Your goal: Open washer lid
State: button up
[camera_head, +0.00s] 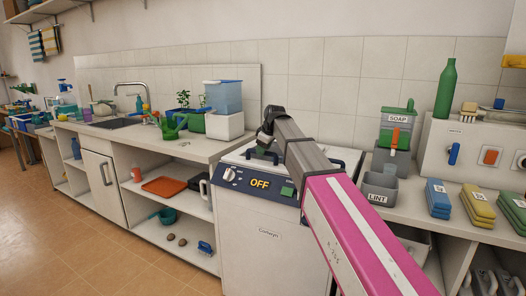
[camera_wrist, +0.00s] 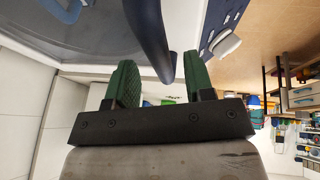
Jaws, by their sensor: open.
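The white washer (camera_head: 262,262) stands in the middle of the head view, with a dark blue control panel (camera_head: 232,178), a knob and a display reading OFF. Its lid looks closed, with a grey pane (camera_wrist: 95,40) in the wrist view. A dark blue bar handle (camera_wrist: 152,38) runs over the lid there. My gripper (camera_wrist: 158,80) has its green fingers apart, one on each side of the handle's near end; I cannot tell whether they touch it. In the head view my gripper (camera_head: 262,150) is over the washer's top, and my arm hides part of the lid.
A counter with a sink (camera_head: 110,122) and a blue tub (camera_head: 223,97) adjoins on the left. The tiled floor (camera_head: 95,220) at front left is clear.

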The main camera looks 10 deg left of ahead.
jog(key=shift+w+a+f, duration=0.15)
jog(key=shift+a+f, duration=0.05)
jog(key=shift+f, duration=0.35)
